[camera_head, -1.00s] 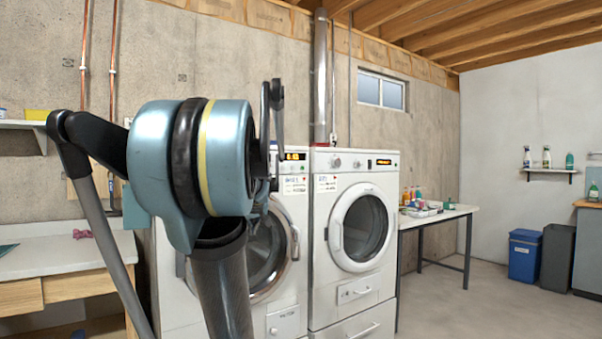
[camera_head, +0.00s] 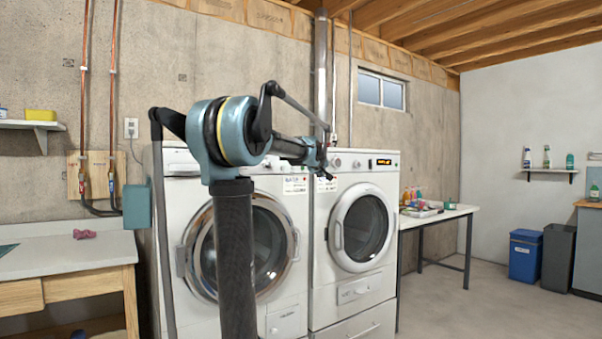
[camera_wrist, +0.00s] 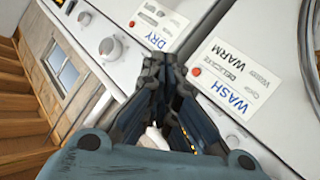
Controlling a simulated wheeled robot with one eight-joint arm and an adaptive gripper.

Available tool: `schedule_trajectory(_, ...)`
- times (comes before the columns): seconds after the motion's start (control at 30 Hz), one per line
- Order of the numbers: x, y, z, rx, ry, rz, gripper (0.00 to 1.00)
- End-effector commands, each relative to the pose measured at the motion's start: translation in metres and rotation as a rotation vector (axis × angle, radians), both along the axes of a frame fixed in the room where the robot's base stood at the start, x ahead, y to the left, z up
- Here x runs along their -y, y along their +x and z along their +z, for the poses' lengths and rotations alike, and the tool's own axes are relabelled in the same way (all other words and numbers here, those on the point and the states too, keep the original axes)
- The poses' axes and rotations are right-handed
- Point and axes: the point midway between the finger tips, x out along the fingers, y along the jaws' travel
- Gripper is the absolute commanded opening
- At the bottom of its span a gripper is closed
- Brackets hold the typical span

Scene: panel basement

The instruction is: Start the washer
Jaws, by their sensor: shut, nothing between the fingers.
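The washer (camera_head: 291,307) is the left white front-loader with a chrome-ringed round door (camera_head: 296,250). In the wrist view its label (camera_wrist: 234,80) reads WASH, WARM, DELICATE, with a red button (camera_wrist: 195,71) at the label's corner. My gripper (camera_head: 324,166) is at panel height near the seam between the two machines. In the wrist view my gripper (camera_wrist: 167,60) is shut and empty. Its tips appear between the two labels, close to the washer's red button; I cannot tell whether they touch the panel. My arm hides much of the washer's upper panel in the head view.
The dryer (camera_head: 322,270) stands right against the washer. Its DRY label (camera_wrist: 158,25) has another red button (camera_wrist: 132,24), near a round knob (camera_wrist: 110,48). A table (camera_head: 428,221) with bottles stands at right, a workbench (camera_head: 75,250) at left.

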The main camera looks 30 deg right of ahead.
Motion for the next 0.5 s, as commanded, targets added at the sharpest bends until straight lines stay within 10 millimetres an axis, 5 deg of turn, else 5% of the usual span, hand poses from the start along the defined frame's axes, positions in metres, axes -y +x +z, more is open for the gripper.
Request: schedule_trajectory(0.5, -0.002, 0.015, 0.0, -0.001, 0.001, 0.003, 0.0)
